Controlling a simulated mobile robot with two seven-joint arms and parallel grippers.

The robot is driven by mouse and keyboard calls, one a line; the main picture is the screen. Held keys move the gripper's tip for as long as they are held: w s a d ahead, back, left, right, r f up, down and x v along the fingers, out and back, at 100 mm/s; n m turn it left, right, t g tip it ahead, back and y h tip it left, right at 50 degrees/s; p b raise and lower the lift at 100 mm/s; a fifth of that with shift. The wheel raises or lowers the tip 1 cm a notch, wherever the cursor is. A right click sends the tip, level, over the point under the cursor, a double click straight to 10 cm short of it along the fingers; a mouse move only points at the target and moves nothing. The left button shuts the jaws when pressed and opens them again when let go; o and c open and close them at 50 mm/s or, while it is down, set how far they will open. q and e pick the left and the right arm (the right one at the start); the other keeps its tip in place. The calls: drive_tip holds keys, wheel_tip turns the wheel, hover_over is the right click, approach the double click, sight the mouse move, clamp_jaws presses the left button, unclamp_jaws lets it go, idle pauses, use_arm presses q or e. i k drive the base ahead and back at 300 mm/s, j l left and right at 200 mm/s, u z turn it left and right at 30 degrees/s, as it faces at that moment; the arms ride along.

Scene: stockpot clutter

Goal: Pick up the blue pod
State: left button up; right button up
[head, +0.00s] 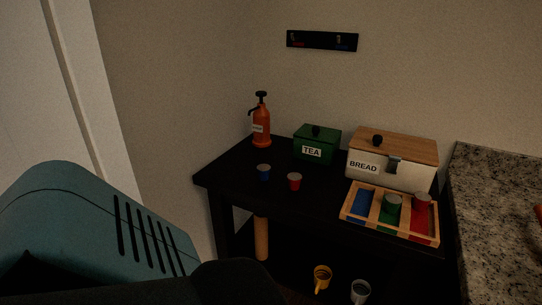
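The blue pod (264,172) stands upright on the black table (235,166), toward the table's left side. It is small, with a pale lid and a dark blue body. Nothing touches it. A red pod (294,182) with a pale lid stands apart from it, a little to the right and nearer. Neither of my grippers is in view, so I cannot see whether they are open or shut.
A wooden tray (346,215) with blue, green and red compartments lies right; green and red pods sit in their matching colours. An orange pump bottle (261,127), green TEA box (316,146) and BREAD box (372,169) stand behind. Yellow (322,274) and grey (360,291) mugs are below.

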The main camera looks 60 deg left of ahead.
sight(263, 169)
drive_tip(key=i+l+u, duration=0.15)
drive_tip(key=i, duration=0.15)
drive_tip(key=u, duration=1.9)
